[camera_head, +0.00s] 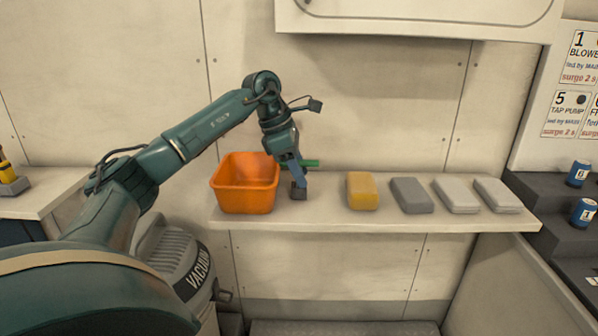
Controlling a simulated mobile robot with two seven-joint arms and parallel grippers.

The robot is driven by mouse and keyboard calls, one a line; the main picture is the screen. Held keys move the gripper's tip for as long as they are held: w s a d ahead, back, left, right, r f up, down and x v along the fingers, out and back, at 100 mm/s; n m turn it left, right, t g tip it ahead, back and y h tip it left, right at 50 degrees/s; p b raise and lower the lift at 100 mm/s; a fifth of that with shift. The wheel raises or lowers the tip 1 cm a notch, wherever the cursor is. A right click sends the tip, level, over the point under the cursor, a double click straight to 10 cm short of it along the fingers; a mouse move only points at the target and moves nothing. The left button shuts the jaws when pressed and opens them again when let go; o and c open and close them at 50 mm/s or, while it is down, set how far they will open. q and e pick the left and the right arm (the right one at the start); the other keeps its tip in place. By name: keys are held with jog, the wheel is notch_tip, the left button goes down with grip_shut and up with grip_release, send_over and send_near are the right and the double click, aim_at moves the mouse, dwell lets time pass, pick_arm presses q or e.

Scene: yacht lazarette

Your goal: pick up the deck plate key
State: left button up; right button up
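A green bar (311,163), which may be the handle of the deck plate key, shows behind my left gripper at the back of the shelf, just right of the orange bin. My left gripper (298,182) points down in front of it, close to the shelf. The gripper covers part of the bar, and I cannot tell whether they touch or whether the fingers are open or shut. A small dark block shape shows at the fingertips; I cannot tell if it is part of the gripper. My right gripper is not in view.
The orange bin (246,202) stands immediately left of my gripper on the shelf (330,217). To the right are a yellow block (362,191), a dark grey block (411,195) and two light grey blocks. A wall cabinet (420,18) overhangs above. A vacuum (183,262) stands below left.

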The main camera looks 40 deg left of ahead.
pick_arm(q)
grip_shut()
jog(key=shift+r, duration=0.1)
dwell(0.3)
